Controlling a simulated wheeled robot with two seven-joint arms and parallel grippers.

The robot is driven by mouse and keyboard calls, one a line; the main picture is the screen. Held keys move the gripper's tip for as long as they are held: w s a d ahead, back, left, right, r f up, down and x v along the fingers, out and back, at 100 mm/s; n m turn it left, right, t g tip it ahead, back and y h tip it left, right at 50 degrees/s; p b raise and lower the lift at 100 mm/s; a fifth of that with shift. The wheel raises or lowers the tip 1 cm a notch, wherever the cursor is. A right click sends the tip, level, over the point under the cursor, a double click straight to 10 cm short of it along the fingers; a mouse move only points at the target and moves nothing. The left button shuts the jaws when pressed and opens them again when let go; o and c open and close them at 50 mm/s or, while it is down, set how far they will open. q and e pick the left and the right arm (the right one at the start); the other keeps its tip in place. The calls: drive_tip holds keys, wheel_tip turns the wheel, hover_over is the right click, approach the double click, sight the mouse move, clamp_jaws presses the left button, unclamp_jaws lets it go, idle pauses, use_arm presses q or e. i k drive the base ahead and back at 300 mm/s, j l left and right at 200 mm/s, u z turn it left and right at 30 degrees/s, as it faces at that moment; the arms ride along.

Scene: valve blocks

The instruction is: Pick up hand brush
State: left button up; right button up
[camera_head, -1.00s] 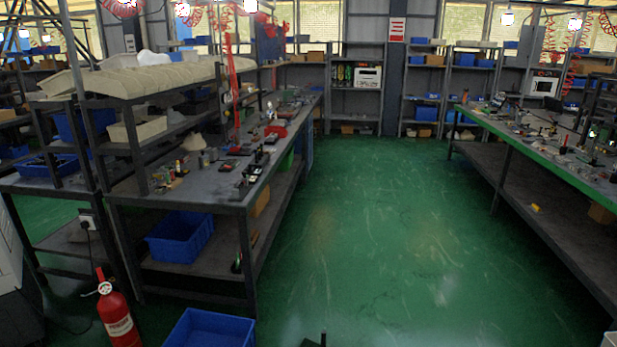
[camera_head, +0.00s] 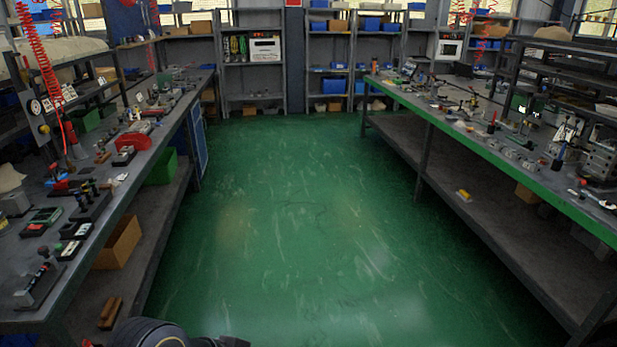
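I cannot pick out a hand brush for certain. A brown wooden object with a dark part (camera_head: 110,313) lies on the lower shelf of the left bench, near the bottom of the view; it is too small to identify. A small yellow object (camera_head: 463,195) lies on the lower shelf of the right bench, also too small to identify. A dark rounded part of my own arm shows at the bottom edge, left of centre. Neither gripper's fingers show.
The left bench (camera_head: 122,190) and the green-edged right bench (camera_head: 470,153) carry many small tools and valve parts. A cardboard box (camera_head: 118,243) and a green bin (camera_head: 161,166) sit under the left bench. The green floor (camera_head: 310,220) between them is clear to the back shelves.

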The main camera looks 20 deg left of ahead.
sight(111, 310)
drive_tip(key=i+u, duration=0.15)
drive_tip(key=i, duration=0.5)
drive_tip(key=i+l+u, duration=0.1)
drive_tip(key=i, duration=0.5)
drive_tip(key=i+j+u, duration=0.1)
drive_tip(key=i+u, duration=0.15)
drive_tip(key=u, duration=0.25)
drive_tip(key=i+u, duration=0.25)
drive_tip(key=u, duration=0.25)
drive_tip(key=i+l+u, duration=0.1)
drive_tip(key=u, duration=0.35)
drive_tip(key=i+l+u, duration=0.2)
drive_tip(key=i+u, duration=0.15)
drive_tip(key=u, duration=0.15)
drive_tip(key=i+j+u, duration=0.1)
drive_tip(key=i+u, duration=0.15)
drive_tip(key=u, duration=0.2)
drive_tip(key=i+u, duration=0.25)
drive_tip(key=u, duration=0.25)
drive_tip(key=i+l+u, duration=0.1)
drive_tip(key=i+u, duration=0.2)
drive_tip(key=u, duration=0.15)
drive_tip(key=i+l+u, duration=0.15)
drive_tip(key=u, duration=0.3)
drive_tip(key=i, duration=0.05)
